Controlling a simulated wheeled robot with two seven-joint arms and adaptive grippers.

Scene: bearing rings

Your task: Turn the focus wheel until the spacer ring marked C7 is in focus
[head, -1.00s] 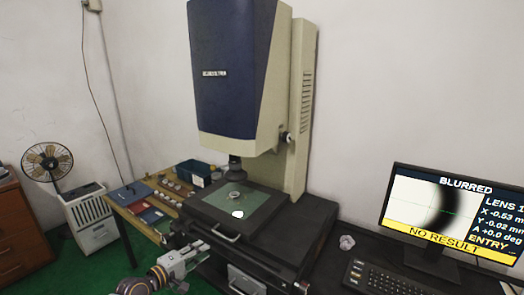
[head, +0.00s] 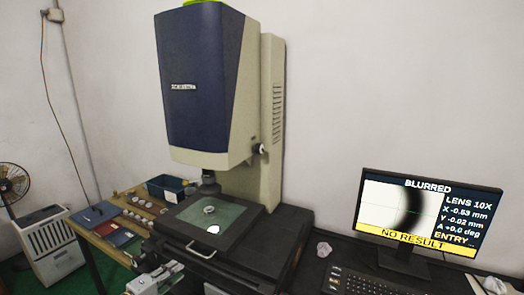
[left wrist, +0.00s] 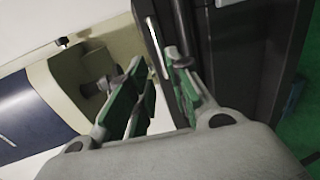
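The focus wheel (head: 258,149) is a small knob on the right side of the tall blue-and-cream measuring machine (head: 205,90). A small metal ring (head: 209,209) lies on the green stage plate (head: 232,212) under the lens (head: 208,185); no mark on it can be read. The monitor (head: 425,215) shows a dark, soft-edged arc, "BLURRED", "LENS 10X" and "NO RESULT". My left gripper (head: 172,268) is low in front of the stage, away from the wheel. In the left wrist view its green-padded fingers (left wrist: 155,72) are apart and empty. My right gripper is not in view.
Several rings (head: 140,203) and a dark blue bin (head: 165,188) are on the wooden side table at left. A keyboard (head: 360,283) lies before the monitor. A small crumpled-looking pale object (head: 323,249) is on the dark bench. A fan and white cabinet (head: 55,245) stand far left.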

